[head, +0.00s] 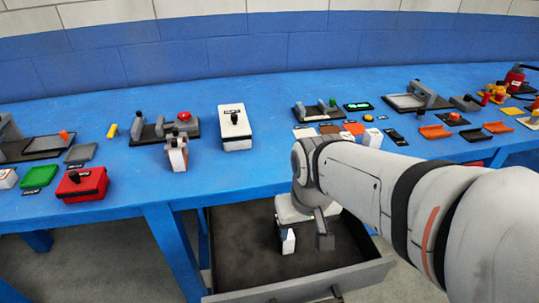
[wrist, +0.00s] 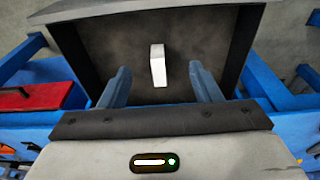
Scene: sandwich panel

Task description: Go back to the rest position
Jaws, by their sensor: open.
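My gripper (head: 304,232) is over the open drawer under the blue workbench, pointing down. In the wrist view its two fingers (wrist: 163,86) stand wide apart with nothing held between them. A small white block (wrist: 158,65) lies in the drawer, apart from both fingers and seen through the gap between them. It also shows in the head view (head: 288,243), partly hidden by my gripper. The drawer (head: 237,240) is pulled out and has a dark grey floor. My arm hides part of its right side.
The blue workbench (head: 260,95) carries several fixtures. A white box with a black knob (head: 235,128), a red box (head: 82,184) and a small white-and-grey piece (head: 177,154) stand on it. The bench edge is close to my arm. The drawer's front wall (head: 300,290) rises near my gripper.

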